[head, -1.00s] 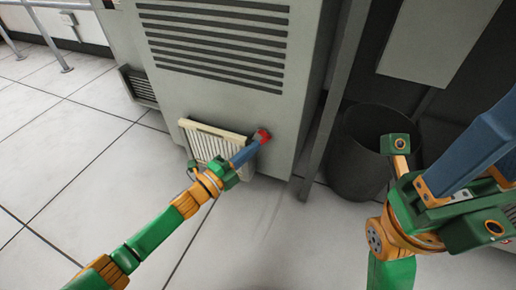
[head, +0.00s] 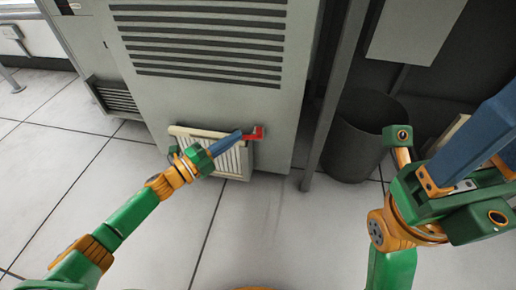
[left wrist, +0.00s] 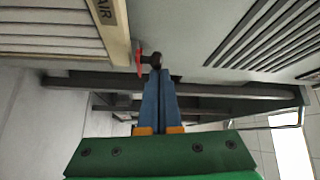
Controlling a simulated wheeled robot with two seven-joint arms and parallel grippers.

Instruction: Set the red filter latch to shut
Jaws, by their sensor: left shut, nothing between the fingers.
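The red filter latch (head: 258,133) is on the grey cabinet front, at the upper right corner of the cream filter panel (head: 180,131). It looks like a short bent red bar. In the left wrist view the red latch (left wrist: 139,60) shows edge-on beside a dark knob. My left gripper (head: 240,135) is shut and empty, its blue fingertips at the latch's left end. In the left wrist view the left gripper (left wrist: 160,73) is close to the latch and knob; I cannot tell whether they touch. My right gripper (head: 495,135) is at the right edge, its fingertips out of frame.
The grey cabinet (head: 275,110) has dark vent slots (head: 200,40) above the filter. A grey post (head: 333,100) stands to the right of it, with a dark bin (head: 345,150) beyond. The tiled floor (head: 260,230) in front is clear.

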